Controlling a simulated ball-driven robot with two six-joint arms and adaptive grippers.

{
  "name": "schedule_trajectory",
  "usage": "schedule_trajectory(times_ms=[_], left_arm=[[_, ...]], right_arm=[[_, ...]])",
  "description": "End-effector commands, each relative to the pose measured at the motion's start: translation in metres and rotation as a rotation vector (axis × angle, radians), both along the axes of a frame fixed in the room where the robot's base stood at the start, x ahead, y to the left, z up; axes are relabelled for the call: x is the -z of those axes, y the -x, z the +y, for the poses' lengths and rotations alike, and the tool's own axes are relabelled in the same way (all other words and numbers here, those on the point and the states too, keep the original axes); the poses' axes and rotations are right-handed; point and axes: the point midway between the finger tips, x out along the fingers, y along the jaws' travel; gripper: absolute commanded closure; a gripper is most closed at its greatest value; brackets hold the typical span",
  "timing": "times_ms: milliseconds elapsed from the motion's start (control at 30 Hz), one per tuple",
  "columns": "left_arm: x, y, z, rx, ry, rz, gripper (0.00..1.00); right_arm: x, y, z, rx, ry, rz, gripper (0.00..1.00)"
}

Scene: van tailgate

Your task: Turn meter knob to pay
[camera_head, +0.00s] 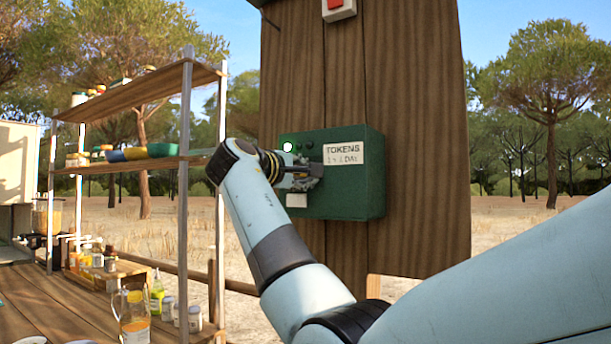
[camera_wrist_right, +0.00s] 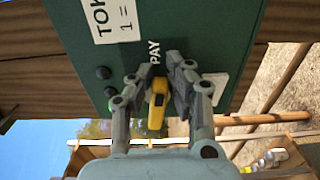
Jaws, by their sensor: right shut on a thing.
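The green token meter box (camera_head: 352,200) is fixed to the wooden plank panel and carries a "TOKENS" label (camera_head: 343,153). Its yellow knob (camera_wrist_right: 157,104) shows in the right wrist view beside the word "PAY". My right gripper (camera_head: 308,175) is at the front face of the box, and in the right wrist view (camera_wrist_right: 158,95) its fingers are shut on the knob, one on each side. In the head view my gripper hides the knob. My left gripper is in neither view.
Small round dark buttons (camera_wrist_right: 103,72) and a white plate (camera_head: 297,200) are close to the knob. A bright round light (camera_head: 288,147) shows at the box's upper left. A shelf rack (camera_head: 187,160) with bowls and jars stands left, over a wooden counter (camera_head: 45,305).

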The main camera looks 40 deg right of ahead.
Motion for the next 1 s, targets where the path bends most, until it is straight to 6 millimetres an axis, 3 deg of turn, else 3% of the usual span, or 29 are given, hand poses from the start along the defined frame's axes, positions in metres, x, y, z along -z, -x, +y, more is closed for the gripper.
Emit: schedule_trajectory(times_ms=[33, 133, 167, 333, 667, 1000], left_arm=[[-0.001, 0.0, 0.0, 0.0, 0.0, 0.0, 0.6], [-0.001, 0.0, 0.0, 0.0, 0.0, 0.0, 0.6], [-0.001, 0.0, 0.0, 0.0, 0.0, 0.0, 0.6], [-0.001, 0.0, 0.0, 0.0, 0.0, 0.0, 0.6], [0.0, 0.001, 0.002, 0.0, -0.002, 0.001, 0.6], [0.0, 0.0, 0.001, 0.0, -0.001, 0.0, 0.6]], right_arm=[[-0.011, -0.001, 0.0, -0.009, 0.011, -0.021, 1.0], [-0.011, -0.001, 0.0, -0.009, 0.011, -0.021, 1.0], [-0.011, -0.001, 0.0, -0.009, 0.011, -0.021, 0.83], [-0.01, -0.001, 0.001, -0.01, 0.01, -0.017, 0.62], [-0.006, -0.001, 0.003, -0.009, 0.007, -0.009, 0.62], [-0.005, 0.017, 0.053, -0.013, 0.005, -0.01, 0.62]])
